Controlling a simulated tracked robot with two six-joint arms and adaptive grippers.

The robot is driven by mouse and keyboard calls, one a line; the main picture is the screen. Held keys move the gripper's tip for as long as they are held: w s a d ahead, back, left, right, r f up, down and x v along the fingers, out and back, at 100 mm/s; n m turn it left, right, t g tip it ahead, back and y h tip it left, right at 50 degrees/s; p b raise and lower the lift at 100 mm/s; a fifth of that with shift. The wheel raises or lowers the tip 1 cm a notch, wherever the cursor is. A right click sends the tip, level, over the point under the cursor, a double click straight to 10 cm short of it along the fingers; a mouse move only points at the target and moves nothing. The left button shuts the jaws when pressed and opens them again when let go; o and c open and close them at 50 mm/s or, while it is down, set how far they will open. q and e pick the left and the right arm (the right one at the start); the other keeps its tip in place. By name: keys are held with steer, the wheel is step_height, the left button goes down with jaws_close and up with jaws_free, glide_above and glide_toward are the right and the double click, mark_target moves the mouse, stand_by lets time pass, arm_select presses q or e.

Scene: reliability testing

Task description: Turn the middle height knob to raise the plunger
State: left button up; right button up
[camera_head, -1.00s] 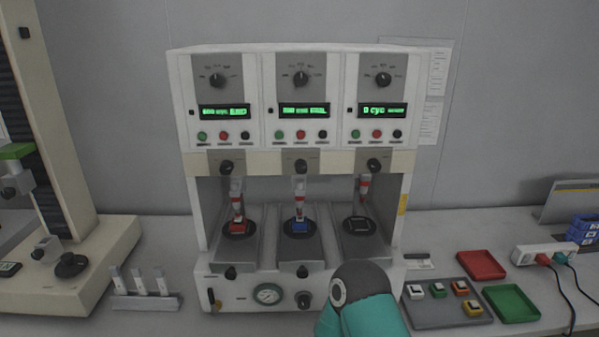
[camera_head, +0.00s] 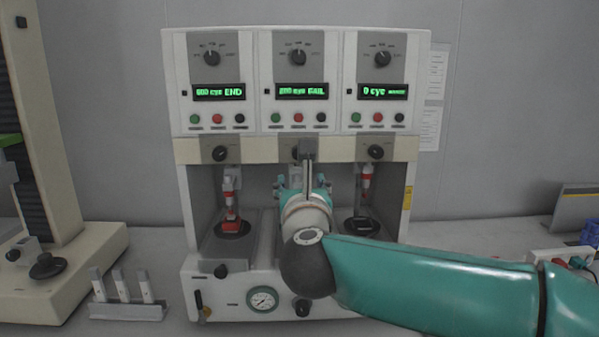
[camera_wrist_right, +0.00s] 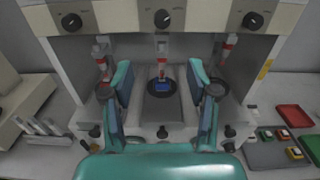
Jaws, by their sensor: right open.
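The middle height knob (camera_wrist_right: 162,18) is a black knob on a grey plate on the cream crossbar, seen in the wrist view. In the head view it is mostly hidden behind my right gripper's hardware. Below it, the middle plunger (camera_wrist_right: 162,66) with a red band stands down at a blue switch (camera_wrist_right: 162,86) on a round dark base. My right gripper (camera_head: 301,184) is in front of the middle bay, its fingers spread; in the wrist view the open fingers (camera_wrist_right: 161,76) hold nothing and appear below the knob, apart from it. My left gripper is not in view.
The left knob (camera_head: 220,153) and right knob (camera_head: 376,152) flank the middle one. A gauge (camera_head: 263,300) is on the machine's base. A slotted rack (camera_head: 128,311) stands left. Red tray (camera_wrist_right: 294,116) and grey tray (camera_wrist_right: 268,154) lie right in the wrist view.

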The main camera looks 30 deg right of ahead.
steer(key=p+x, duration=0.4)
steer(key=x, duration=1.2)
steer(key=shift+w+d+r+p, duration=0.2)
steer(key=shift+d+p, duration=0.1)
steer(key=shift+d, duration=0.1)
steer(key=shift+c, duration=0.3)
jaws_close()
